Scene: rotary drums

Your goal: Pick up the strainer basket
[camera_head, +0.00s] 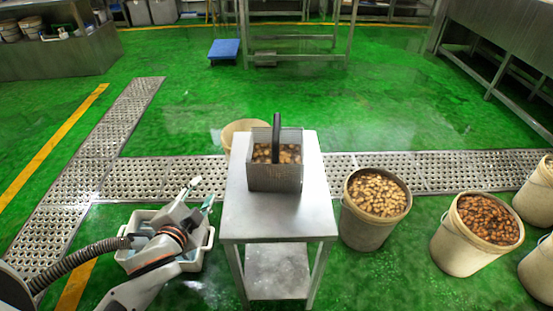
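The strainer basket (275,178) is a grey metal box with a dark upright handle (276,135). It stands on the back half of a small steel table (275,218) and holds brown, nut-like pieces. My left gripper (201,192) is to the left of the table, apart from the basket. Its two fingertips are spread and nothing shows between them. My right gripper is not in view.
A white bin (207,247) stands on the floor beneath my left arm. A bucket (240,128) is partly hidden behind the table. Several filled buckets stand to the right, the nearest (366,224) close to the table. Green floor is open behind.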

